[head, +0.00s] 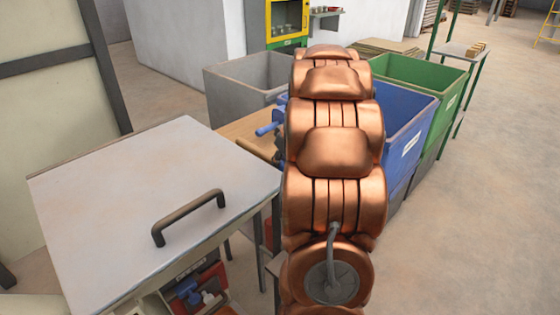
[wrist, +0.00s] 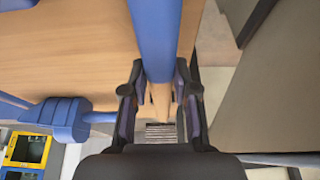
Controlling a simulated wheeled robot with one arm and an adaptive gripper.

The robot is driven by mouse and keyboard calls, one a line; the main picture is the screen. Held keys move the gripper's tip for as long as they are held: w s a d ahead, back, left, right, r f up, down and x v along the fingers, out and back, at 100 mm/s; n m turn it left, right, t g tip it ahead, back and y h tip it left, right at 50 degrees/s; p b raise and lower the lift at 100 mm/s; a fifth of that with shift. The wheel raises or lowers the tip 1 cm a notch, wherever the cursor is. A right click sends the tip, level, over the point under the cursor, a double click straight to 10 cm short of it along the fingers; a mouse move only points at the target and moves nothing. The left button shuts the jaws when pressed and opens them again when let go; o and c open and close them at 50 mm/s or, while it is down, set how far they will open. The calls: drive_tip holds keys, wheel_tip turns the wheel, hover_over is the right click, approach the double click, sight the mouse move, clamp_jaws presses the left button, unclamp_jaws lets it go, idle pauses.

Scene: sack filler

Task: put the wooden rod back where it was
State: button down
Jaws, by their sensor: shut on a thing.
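In the wrist view the two dark fingers of my gripper (wrist: 159,72) stand on either side of a blue round bar and a tan wooden rod (wrist: 160,98). My gripper is shut on the wooden rod; only a short piece of it shows, and the blue bar (wrist: 155,35) covers or adjoins the rest. I cannot tell whether the rod touches the blue bar. In the head view my copper arm hides the gripper and the rod. Blue equipment (head: 268,128) shows partly beside my arm, over a wooden bench (head: 243,130).
A pale cabinet top with a dark handle (head: 187,215) stands at the left. A grey bin (head: 240,85), a blue bin (head: 405,115) and a green bin (head: 430,72) stand around the bench. The floor at the right (head: 480,220) is clear.

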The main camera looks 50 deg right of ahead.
drive_tip(key=shift+f+b, duration=0.5)
drive_tip(key=shift+f, duration=0.1)
drive_tip(key=c, duration=0.9)
unclamp_jaws()
drive_tip(key=shift+r, duration=0.1)
drive_tip(key=shift+r+p, duration=0.25)
drive_tip(key=shift+p, duration=0.1)
drive_tip(key=v, duration=1.2)
drive_tip(key=shift+r, duration=0.35)
